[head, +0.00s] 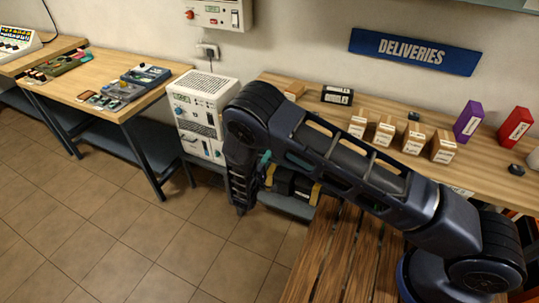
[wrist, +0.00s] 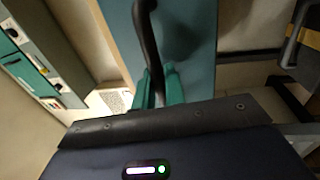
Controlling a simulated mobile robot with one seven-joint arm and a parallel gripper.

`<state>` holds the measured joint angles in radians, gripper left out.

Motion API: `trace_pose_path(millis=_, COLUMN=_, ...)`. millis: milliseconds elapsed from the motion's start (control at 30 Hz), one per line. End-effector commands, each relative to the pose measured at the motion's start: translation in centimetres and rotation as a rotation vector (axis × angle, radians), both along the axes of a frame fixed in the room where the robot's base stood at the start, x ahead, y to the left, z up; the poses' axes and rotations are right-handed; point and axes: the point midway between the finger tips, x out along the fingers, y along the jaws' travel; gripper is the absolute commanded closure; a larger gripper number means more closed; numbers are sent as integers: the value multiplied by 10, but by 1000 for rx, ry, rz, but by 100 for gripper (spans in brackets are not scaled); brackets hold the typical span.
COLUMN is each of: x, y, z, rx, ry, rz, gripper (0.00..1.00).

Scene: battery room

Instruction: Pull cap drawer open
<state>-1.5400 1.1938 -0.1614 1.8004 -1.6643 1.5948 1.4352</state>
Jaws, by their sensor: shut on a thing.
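In the wrist view, my gripper (wrist: 154,86) has teal fingers close together around the lower end of a dark, curved bar handle (wrist: 147,35). The handle runs up in front of a blue-grey panel (wrist: 190,65); I cannot tell for sure that this panel is the cap drawer's front, or how far it stands out. In the head view, my arm crosses the middle and hides most of what is behind it. A small teal part of my gripper (head: 265,159) shows beside the arm's lower link, right of the white cabinet.
A white cabinet (head: 203,92) stands between a wooden table (head: 152,92) at left and a wooden counter (head: 300,84) at right. Small boxes (head: 384,132) stand on the counter. A slatted wooden surface (head: 335,265) lies in front. Tiled floor (head: 130,235) is clear at left.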

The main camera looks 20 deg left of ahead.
Motion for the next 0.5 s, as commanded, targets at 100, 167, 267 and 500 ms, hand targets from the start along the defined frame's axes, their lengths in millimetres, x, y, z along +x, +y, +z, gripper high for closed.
trace_pose_path(millis=100, x=-34, y=0, z=-1, rx=-2, ry=1, rz=5, gripper=100)
trace_pose_path(millis=167, x=-53, y=0, z=-1, rx=-1, ry=3, rz=5, gripper=100)
trace_pose_path(millis=267, x=-87, y=1, z=0, rx=-1, ry=2, rz=5, gripper=100)
trace_pose_path(millis=500, x=-165, y=0, z=-1, rx=0, ry=2, rz=5, gripper=100)
